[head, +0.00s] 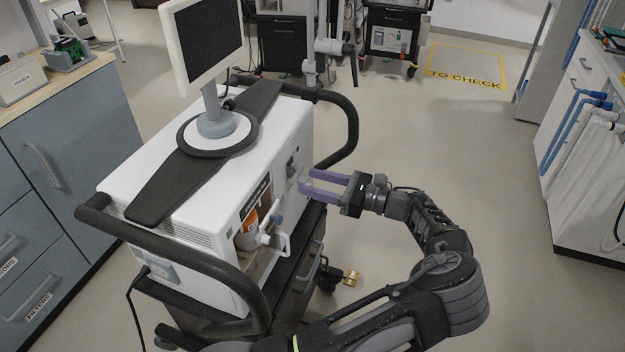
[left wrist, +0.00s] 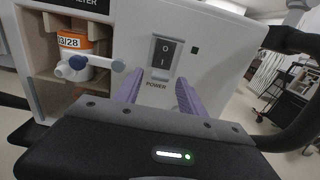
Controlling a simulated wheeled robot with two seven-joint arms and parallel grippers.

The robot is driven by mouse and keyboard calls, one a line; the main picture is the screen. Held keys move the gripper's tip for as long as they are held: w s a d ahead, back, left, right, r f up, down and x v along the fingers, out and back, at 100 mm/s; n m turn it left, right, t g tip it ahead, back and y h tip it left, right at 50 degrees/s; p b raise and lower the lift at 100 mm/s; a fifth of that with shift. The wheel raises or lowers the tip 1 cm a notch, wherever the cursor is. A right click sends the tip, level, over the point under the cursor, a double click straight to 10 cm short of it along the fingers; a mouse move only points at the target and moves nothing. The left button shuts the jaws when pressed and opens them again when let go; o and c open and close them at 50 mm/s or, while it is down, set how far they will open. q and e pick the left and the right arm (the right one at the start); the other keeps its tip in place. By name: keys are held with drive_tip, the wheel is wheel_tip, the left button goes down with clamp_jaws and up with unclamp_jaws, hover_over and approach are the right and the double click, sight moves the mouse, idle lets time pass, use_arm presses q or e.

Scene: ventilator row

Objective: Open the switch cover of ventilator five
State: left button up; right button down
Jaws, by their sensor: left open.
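The ventilator (head: 215,165) is a white box on a dark cart with a screen on top; no number five is readable on it. In the left wrist view its panel has a dark rocker switch (left wrist: 166,53) marked O and I, with POWER printed below. A pale tab (left wrist: 160,74) shows at the switch's lower edge; I cannot clearly make out the cover's outline. My left gripper (head: 308,181) is open and empty, its purple fingers pointing at the panel. In the left wrist view the fingertips (left wrist: 159,77) lie either side of the tab; contact is unclear. My right gripper is not in view.
A black handle rail (head: 350,125) curves around the cart beside my gripper. Drawers (head: 55,165) stand at left. The floor at right is clear.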

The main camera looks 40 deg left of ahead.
use_arm(q)
drive_tip(key=shift+s+a, duration=0.1)
drive_tip(key=shift+a, duration=0.3)
clamp_jaws()
idle(0.4)
